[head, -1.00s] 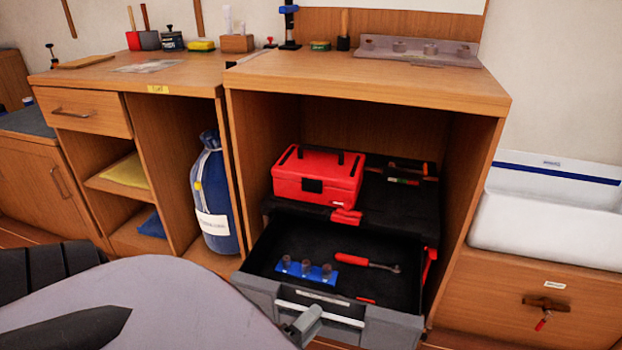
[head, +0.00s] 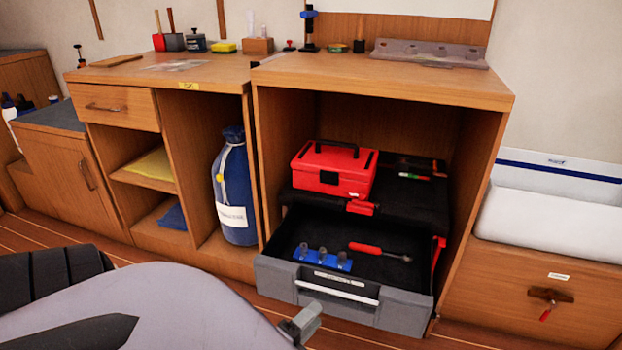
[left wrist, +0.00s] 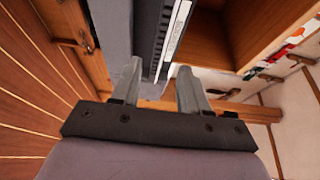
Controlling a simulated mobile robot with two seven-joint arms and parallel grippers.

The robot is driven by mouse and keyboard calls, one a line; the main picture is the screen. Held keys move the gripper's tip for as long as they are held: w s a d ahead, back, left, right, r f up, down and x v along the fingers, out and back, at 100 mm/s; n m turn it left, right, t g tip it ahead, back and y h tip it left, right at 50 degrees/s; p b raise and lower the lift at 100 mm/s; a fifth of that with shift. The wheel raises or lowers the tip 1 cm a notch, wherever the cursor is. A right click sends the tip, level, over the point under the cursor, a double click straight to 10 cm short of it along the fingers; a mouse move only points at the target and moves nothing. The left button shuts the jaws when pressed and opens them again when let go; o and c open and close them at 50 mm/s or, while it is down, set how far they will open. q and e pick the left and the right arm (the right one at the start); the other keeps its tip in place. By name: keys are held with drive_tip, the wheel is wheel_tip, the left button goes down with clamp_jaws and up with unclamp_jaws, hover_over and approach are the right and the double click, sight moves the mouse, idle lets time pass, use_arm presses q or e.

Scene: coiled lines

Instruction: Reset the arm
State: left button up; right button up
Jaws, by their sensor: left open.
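My left arm comes in from the lower left of the head view. The tip of my left gripper (head: 302,324) shows just in front of the open grey drawer (head: 400,308). In the left wrist view, my left gripper (left wrist: 157,85) has its two fingers apart with nothing held between them. The grey drawer front (left wrist: 170,50) lies beyond the fingertips; I cannot tell whether they touch it. My right gripper is not in view.
A blue bag (head: 234,190) stands in the left compartment. Wooden floor (head: 45,232) shows at left.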

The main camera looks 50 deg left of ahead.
use_arm(q)
drive_tip(key=shift+s, duration=0.15)
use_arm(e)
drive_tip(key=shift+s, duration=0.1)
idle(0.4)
